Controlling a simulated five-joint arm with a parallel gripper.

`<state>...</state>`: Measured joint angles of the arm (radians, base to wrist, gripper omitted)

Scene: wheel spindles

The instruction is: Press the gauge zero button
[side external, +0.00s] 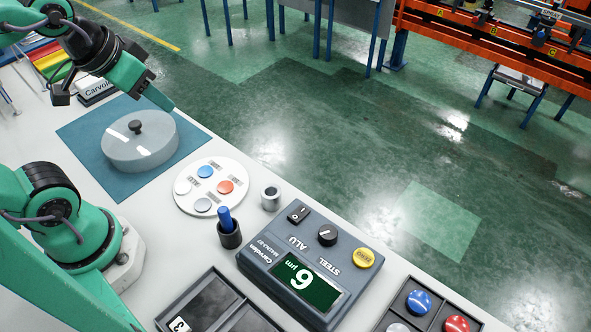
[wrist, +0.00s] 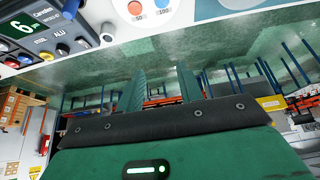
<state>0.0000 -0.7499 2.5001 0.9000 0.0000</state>
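The gauge (side external: 290,265) is a dark grey box at the lower middle of the side view, its green display (side external: 306,285) reading 6 µm. The yellow zero button (side external: 363,257) sits at its right end, beside a black knob (side external: 327,235) and a rocker switch (side external: 298,213). In the wrist view the gauge's yellow button (wrist: 25,60) is at the upper left. My gripper (side external: 165,100) is high at the upper left of the side view, well away from the gauge. The wrist view shows its two fingers (wrist: 160,82) apart with nothing between them.
A blue-topped probe stands in a black cup (side external: 230,238) beside the gauge, near a grey ring (side external: 270,199). A white disc plate (side external: 212,174) and a lidded glass dish (side external: 150,155) on a teal mat lie left. Dark trays (side external: 210,300) are in front.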

